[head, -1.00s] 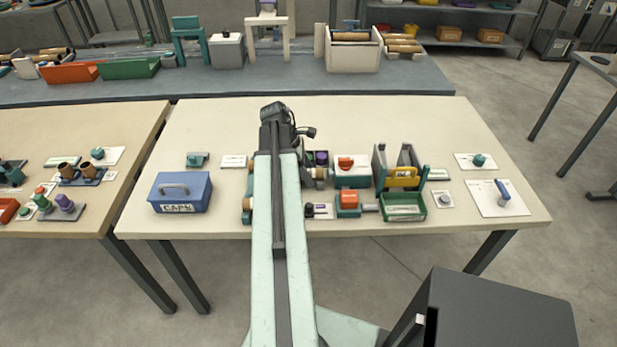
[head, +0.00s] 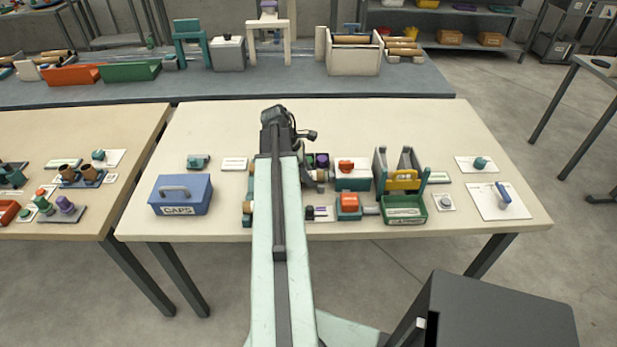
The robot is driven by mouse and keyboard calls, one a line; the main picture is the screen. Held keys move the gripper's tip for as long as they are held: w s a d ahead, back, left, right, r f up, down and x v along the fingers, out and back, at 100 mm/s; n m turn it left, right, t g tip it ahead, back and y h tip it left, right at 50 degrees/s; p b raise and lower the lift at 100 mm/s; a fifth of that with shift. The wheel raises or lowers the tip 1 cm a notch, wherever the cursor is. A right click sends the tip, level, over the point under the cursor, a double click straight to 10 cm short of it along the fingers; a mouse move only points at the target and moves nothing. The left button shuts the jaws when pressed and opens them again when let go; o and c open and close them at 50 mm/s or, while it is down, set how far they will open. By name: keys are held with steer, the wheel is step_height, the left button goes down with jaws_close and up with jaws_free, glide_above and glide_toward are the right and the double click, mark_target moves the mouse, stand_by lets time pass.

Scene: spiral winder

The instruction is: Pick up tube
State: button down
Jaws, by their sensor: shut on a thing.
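My arm reaches over the middle of the near table (head: 400,130), with its dark wrist and gripper (head: 280,130) above the work area. The arm hides the fingertips from this camera. A tan tube (head: 321,176) shows a short end just right of the arm, roughly level. The rest of it is behind the arm, where the gripper is shut on it. Whether the tube is clear of its support cannot be told. A teal holder with tan round parts (head: 248,208) shows at the arm's left edge.
A blue caps box (head: 181,195) stands left of the arm. To the right are an orange-topped device (head: 348,203), a green tray (head: 404,210), an upright two-post stand (head: 402,172) and a blue-handled part (head: 502,195) on a white card. The table's back strip is clear.

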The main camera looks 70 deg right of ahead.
step_height(320, 180, up, 10)
steer(key=p, duration=1)
steer(key=shift+r, duration=0.25)
steer(key=shift+f, duration=0.1)
